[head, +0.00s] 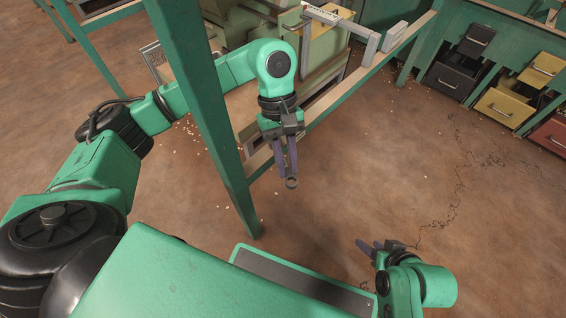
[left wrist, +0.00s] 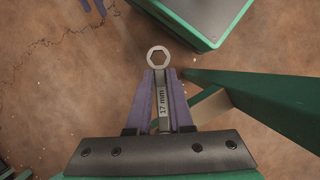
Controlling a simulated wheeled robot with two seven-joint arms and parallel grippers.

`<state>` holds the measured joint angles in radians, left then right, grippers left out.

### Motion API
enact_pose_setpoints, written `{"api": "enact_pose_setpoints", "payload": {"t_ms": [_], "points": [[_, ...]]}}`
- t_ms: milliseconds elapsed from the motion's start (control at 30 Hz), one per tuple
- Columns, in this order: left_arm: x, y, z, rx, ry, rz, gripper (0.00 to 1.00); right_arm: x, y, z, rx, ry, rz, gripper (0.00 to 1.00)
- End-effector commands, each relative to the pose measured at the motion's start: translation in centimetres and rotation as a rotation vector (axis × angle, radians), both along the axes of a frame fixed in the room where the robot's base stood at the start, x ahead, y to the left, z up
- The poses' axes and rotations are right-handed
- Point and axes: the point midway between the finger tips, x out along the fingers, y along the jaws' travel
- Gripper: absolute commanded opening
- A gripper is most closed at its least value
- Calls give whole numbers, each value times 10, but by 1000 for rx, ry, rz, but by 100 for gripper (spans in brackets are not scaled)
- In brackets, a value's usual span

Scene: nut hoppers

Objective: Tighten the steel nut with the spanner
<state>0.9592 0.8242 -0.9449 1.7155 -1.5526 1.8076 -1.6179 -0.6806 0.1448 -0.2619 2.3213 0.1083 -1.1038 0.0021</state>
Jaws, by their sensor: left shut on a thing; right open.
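My left gripper (head: 288,168) is shut on the spanner (head: 291,183) and holds it over open floor, to the right of a green post. Only the spanner's ring end sticks out past the fingertips in the head view. In the left wrist view the spanner (left wrist: 162,100) lies between the purple fingers, with a "17 mm" label and a six-sided ring hole. The ring is empty, with floor showing through it. My right gripper (head: 373,247) is open and empty, low at the right. The steel nut cannot be made out in either view.
A green post (head: 205,110) stands close to my left arm. Behind it are tan and green hopper boxes (head: 240,30) and a long rail (head: 330,95). Black (head: 461,75), yellow (head: 503,108) and red (head: 554,135) drawers stand at the right. The middle floor is clear, with small scattered bits.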

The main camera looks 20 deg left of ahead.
Motion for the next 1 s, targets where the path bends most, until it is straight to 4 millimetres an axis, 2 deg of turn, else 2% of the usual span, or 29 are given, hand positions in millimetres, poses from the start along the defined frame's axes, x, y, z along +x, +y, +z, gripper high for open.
{"api": "enact_pose_setpoints", "payload": {"t_ms": [1000], "points": [[1, -1, 8, 0, -3, 13, 0, 0, 0, 0, 0, 0, 0, 50]]}}
